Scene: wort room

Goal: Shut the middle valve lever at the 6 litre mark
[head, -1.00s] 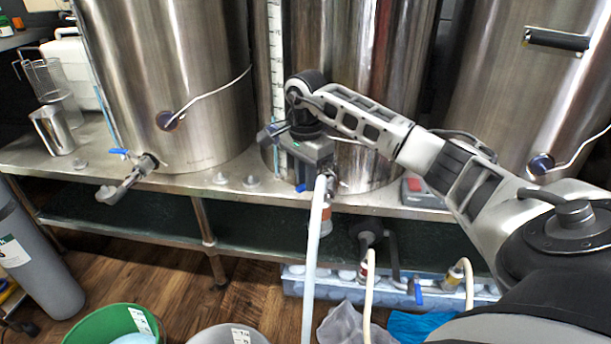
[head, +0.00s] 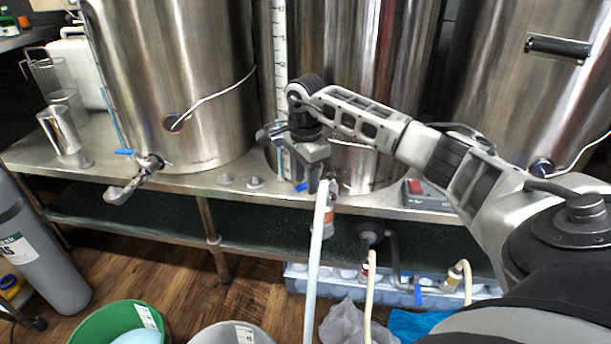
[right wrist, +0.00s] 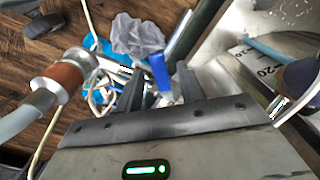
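The middle valve lever (head: 302,187) is a small blue handle low on the front of the middle steel vat (head: 352,60). In the right wrist view the blue lever (right wrist: 160,70) stands between my right gripper's two dark fingers, with gaps visible beside it. My right gripper (head: 311,183) is open at the valve and hides most of the valve body. A pale hose (head: 317,250) hangs from the valve. The white level scale (head: 280,50) runs up the vat's left side; the liquid level is not readable. My left gripper is not in view.
The left vat (head: 170,70) has its own blue-handled valve (head: 124,152). A metal cup (head: 60,130) stands on the steel bench. A red-buttoned box (head: 415,187) sits right of the valve. A green bucket (head: 95,325) and a grey bucket (head: 205,335) stand on the floor.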

